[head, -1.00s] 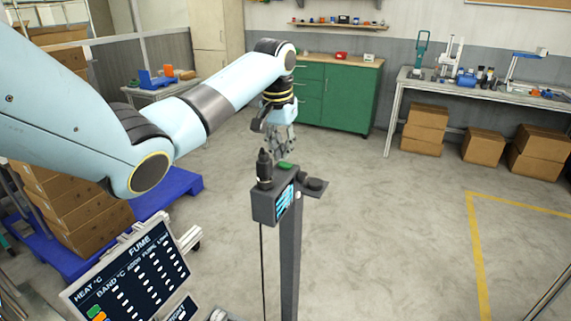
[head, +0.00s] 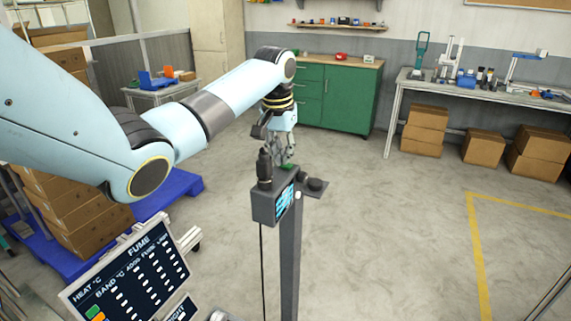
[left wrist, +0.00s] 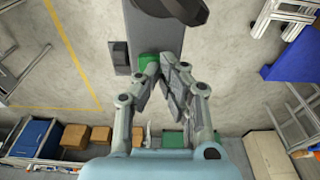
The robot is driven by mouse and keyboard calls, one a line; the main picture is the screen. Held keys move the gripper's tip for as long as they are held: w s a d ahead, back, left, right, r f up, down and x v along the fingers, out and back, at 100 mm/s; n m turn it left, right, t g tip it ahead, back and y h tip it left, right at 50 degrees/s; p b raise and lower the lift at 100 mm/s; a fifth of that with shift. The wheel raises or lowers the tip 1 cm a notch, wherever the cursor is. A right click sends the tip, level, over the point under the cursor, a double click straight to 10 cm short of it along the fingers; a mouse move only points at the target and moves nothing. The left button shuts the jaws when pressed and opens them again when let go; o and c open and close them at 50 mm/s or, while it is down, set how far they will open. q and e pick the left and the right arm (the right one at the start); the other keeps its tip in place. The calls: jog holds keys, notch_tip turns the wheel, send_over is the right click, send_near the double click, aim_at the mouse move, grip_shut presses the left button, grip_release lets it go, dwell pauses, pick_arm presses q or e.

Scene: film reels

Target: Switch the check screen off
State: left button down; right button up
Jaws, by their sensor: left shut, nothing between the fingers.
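The check screen (head: 284,203) is a dark box on a grey post, its blue display lit. A green button (left wrist: 148,60) is on its top, partly covered by the fingertips in the left wrist view. My left gripper (head: 282,162) is shut and empty, pointing down just above the button; it also shows in the left wrist view (left wrist: 164,66). I cannot tell whether the fingertips touch the button. My right gripper is not in view.
A black knobbed part (head: 264,168) stands on the box beside the gripper. A small shelf with a dark round piece (head: 316,184) juts out to the right. A tilted panel (head: 135,275) marked FUME is at lower left. Open floor lies to the right.

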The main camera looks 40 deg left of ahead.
pick_arm(q)
jog(key=shift+f, duration=0.25)
jog(key=shift+r, duration=0.15)
notch_tip(320, 180, up, 2)
jog(key=shift+r+p, duration=0.1)
jog(key=shift+p, duration=0.65)
jog(key=shift+r, duration=2.3)
